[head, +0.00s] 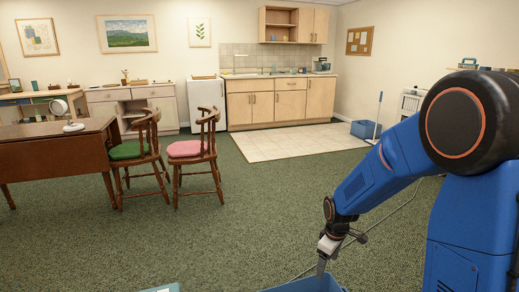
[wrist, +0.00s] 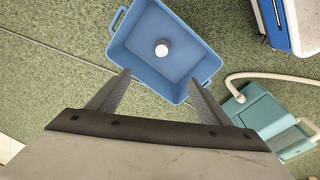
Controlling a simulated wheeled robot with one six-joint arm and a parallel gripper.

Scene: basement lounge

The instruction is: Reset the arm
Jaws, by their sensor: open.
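My gripper (wrist: 160,82) is open in the wrist view, with its two grey fingers spread and nothing between them. It points down toward a blue bin (wrist: 128,38) on the carpet. A small whitish round thing (wrist: 162,48) lies in the bin, apart from the fingers. In the head view my blue arm reaches down at the right, and my gripper (head: 321,266) is at the lower edge, over the bin (head: 300,286), which is mostly cut off. The fingertips are hard to make out there.
A teal machine with a pale hose (wrist: 262,105) stands right of the bin in the wrist view. A wooden table (head: 60,150) and two chairs, with green (head: 135,150) and pink (head: 190,149) cushions, stand at left. A blue tub (head: 363,129) is far back. The middle carpet is clear.

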